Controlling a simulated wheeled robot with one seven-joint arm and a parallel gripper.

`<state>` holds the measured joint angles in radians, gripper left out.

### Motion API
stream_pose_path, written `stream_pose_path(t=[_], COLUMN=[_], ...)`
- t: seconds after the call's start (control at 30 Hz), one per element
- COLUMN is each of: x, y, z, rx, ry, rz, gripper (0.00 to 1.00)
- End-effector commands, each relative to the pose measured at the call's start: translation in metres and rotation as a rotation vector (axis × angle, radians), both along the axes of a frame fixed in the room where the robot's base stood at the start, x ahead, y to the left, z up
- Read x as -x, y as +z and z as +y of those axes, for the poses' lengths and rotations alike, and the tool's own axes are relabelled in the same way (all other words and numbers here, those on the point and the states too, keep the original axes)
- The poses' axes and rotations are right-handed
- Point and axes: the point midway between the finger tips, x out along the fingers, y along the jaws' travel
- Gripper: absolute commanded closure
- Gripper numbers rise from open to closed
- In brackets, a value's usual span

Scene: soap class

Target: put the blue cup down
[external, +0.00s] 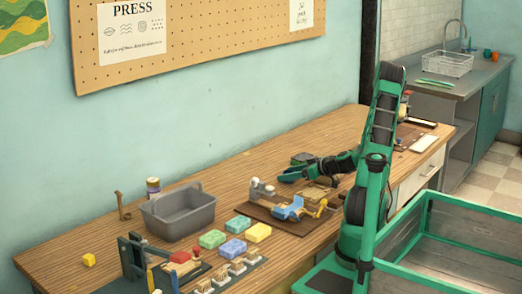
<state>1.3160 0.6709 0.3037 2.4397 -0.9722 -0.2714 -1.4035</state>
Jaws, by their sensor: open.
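My gripper (287,175) is at the end of my green and black arm, reaching left low over the wooden workbench. It is open; the view is too small to show anything between its fingers. A blue object (290,209) sits on a brown board in front of my gripper, nearer the camera, among yellow and grey parts. I cannot tell whether it is a cup. A tiny blue item (471,49) stands far back by the sink, too small to make out. I see no blue cup clearly in my gripper.
A grey handled tub (178,212) stands left on the workbench (100,232). Green, blue and yellow soap blocks (232,249) lie in front. Small stamps and tools crowd the front edge. Bare wood lies behind the tub and gripper.

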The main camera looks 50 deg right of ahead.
Motion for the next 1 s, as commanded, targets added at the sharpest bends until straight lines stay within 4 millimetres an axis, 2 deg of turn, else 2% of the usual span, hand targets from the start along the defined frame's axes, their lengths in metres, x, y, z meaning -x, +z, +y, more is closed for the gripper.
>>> stream_pose_path(t=[0.4, 0.6, 0.67, 0.7, 1.0], x=[0.07, 0.096, 0.101, 0.103, 0.107], y=[0.029, 0.04, 0.042, 0.043, 0.044], z=[-0.014, -0.018, -0.019, -0.019, -0.019], rx=[0.001, 0.001, 0.001, 0.001, 0.0], ry=[-0.007, -0.004, -0.005, -0.004, -0.001], rz=[0.002, 0.001, 0.001, 0.002, 0.001], gripper=[0.42, 0.42, 0.42, 0.38, 0.38])
